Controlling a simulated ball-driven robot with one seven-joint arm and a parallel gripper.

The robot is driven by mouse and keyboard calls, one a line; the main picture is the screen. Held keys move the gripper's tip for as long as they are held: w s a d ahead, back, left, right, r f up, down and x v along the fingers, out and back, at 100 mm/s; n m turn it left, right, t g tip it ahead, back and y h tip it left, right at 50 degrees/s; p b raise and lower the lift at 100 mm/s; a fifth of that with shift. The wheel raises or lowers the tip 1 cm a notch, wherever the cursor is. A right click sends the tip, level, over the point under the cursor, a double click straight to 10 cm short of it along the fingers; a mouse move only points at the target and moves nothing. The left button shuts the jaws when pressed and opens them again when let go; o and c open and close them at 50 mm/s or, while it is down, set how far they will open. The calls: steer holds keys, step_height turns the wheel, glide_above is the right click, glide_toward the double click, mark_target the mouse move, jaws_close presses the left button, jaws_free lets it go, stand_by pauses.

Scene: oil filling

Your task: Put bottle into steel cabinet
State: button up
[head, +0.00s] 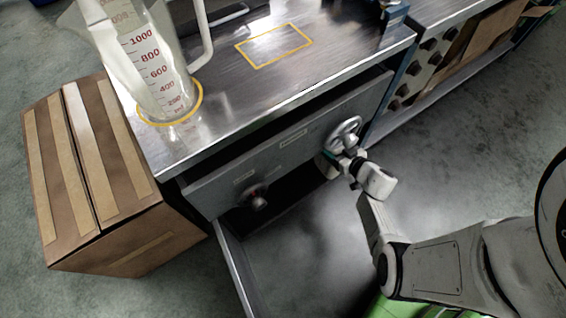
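The steel cabinet (275,150) has a shiny worktop and a grey front panel with a handwheel and a dark red-tipped knob. Below the panel is a dark opening (275,215), with a grey edge running toward the bottom of the picture. My gripper (338,163) is at the right part of the opening, just below the handwheel. A small teal patch shows at its fingers; I cannot tell whether it belongs to a bottle. The fingers are too small and partly hidden to judge. No bottle can be clearly made out.
A clear measuring jug (150,65) stands in a yellow ring on the worktop. An empty yellow rectangle (274,46) is marked beside it. A cardboard box (95,175) sits left of the cabinet. Something green (400,306) shows at the bottom. Floor at right is clear.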

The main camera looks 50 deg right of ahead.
steer(key=w+a+f+b, duration=0.8)
steer(key=w+f+b, duration=0.1)
steer(key=w+b, duration=0.2)
steer(key=shift+a+f+b, duration=0.2)
steer(key=shift+f+b, duration=0.05)
steer(key=shift+b, duration=0.5)
step_height(320, 180, down, 3)
steer(key=b, duration=0.3)
steer(key=shift+w+a+f, duration=0.15)
steer(key=shift+f, duration=0.15)
steer(key=o, duration=1.3)
